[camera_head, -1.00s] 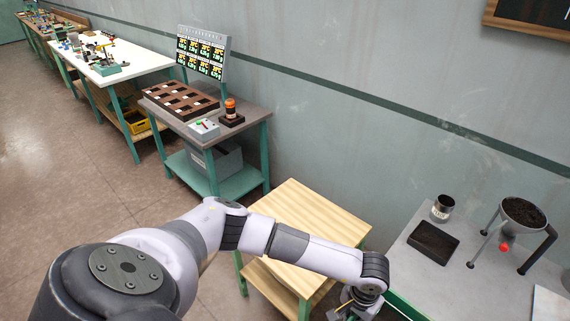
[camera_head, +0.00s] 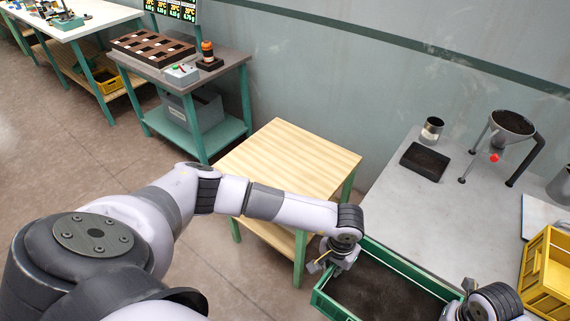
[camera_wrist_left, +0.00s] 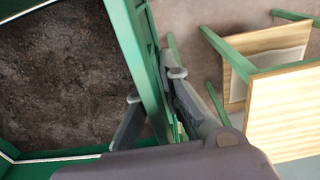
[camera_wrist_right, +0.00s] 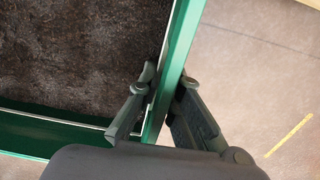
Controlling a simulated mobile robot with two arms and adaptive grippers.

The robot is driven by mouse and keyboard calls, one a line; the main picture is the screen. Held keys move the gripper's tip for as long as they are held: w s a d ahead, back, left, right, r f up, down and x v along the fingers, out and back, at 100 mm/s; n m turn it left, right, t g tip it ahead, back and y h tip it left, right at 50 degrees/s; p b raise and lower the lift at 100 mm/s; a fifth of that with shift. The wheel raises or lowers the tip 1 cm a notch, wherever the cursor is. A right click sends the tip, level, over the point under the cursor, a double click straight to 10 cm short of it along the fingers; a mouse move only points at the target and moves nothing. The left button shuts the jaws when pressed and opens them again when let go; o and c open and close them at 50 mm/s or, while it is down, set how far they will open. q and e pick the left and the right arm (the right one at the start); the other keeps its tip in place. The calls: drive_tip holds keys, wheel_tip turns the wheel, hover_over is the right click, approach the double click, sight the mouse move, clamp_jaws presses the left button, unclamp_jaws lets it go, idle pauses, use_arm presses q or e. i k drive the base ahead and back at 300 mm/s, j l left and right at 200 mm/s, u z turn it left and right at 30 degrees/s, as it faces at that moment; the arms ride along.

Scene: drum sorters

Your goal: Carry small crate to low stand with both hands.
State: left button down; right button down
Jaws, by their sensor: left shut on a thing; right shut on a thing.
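The small crate is a green open box (camera_head: 322,299) filled with dark soil, low at the right of the head view. My left gripper (camera_head: 338,260) is shut on its left wall; the left wrist view shows the fingers (camera_wrist_left: 155,105) either side of that green wall (camera_wrist_left: 140,60). My right gripper (camera_head: 466,297) is at the crate's right end; the right wrist view shows its fingers (camera_wrist_right: 165,105) shut on the green wall (camera_wrist_right: 180,50). The low stand (camera_head: 290,155) is a wooden-topped table with green legs, left of and beyond the crate, its top bare.
A grey table (camera_head: 400,210) with a dark tray (camera_head: 425,161), a metal cup (camera_head: 431,130) and a funnel on legs (camera_head: 510,130) lies right of the stand. A yellow crate (camera_head: 548,275) is at far right. A shelf bench (camera_head: 200,70) stands at the back left.

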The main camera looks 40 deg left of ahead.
sight(287, 162)
drive_tip(key=u, duration=1.9)
drive_tip(key=i+j+u, duration=0.1)
drive_tip(key=i+u, duration=0.55)
drive_tip(key=i+z, duration=0.2)
drive_tip(key=i, duration=0.25)
drive_tip(key=i+j+z, duration=0.2)
drive_tip(key=i, duration=0.25)
drive_tip(key=i+z, duration=0.1)
drive_tip(key=z, duration=0.25)
drive_tip(key=i+z, duration=0.15)
drive_tip(key=z, duration=0.2)
drive_tip(key=i+z, duration=0.1)
drive_tip(key=z, duration=0.3)
drive_tip(key=i+l+z, duration=0.15)
drive_tip(key=i+z, duration=0.15)
drive_tip(key=z, duration=0.2)
drive_tip(key=i+z, duration=0.3)
drive_tip(key=z, duration=0.2)
